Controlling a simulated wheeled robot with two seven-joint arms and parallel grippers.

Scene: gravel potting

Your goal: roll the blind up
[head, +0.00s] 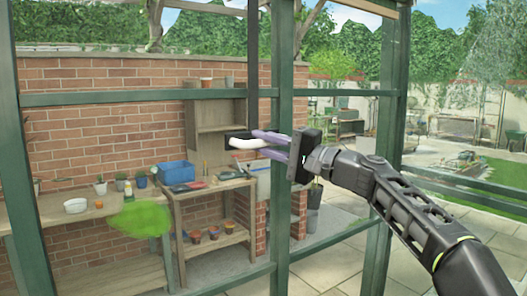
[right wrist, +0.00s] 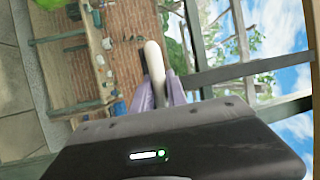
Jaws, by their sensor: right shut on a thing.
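My right gripper (head: 259,143) comes in from the right and is shut on a white crank handle (head: 240,143). The handle points left out of the purple fingers. A black crank arm (head: 236,134) lies just behind the handle, and a dark vertical rod (head: 252,60) runs up from it out of the top of the picture. In the right wrist view the white handle (right wrist: 154,62) stands between the two purple fingers (right wrist: 160,90). The blind itself is not clearly visible; a pale strip at the top edge may be part of it. My left gripper is not in view.
Green frame posts (head: 284,200) and bars stand close around my right arm. Behind the frame are a brick wall (head: 100,115), a wooden bench (head: 95,212) with small pots, and a blue crate (head: 175,173). Paving and a lawn lie to the right.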

